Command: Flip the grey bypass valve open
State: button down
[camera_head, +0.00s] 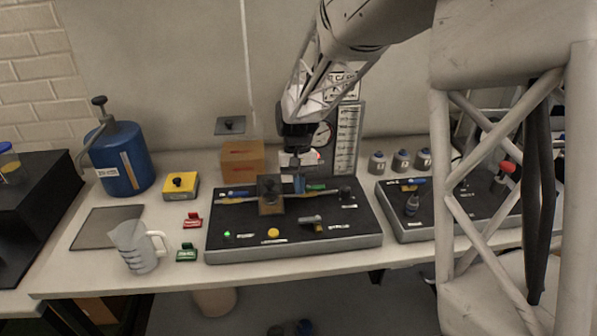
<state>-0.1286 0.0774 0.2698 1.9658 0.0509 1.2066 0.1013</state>
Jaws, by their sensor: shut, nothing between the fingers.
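A black panel (258,220) with a grey edge lies on the bench in the middle of the view. A small valve with a grey handle (310,219) sits on its front right part, with a brass-coloured piece beside it. I take this for the grey bypass valve; its label is too small to read. My gripper (299,178) points down over the back middle of the panel, behind and a little left of the grey handle and apart from it. Its fingers are shut and partly hard to make out against a blue part there.
The panel also bears a blue handle (233,194), a green handle (316,187), a square brown block (270,205) and a yellow button (273,233). A gauge board (347,135) stands behind. A jug (135,247) and blue canister (125,160) stand left; a second panel (400,215) lies right.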

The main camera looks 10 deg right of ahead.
aim_at(310, 220)
jog(key=x, duration=0.3)
jog(key=shift+s+r, duration=0.1)
jog(key=shift+s, duration=1.85)
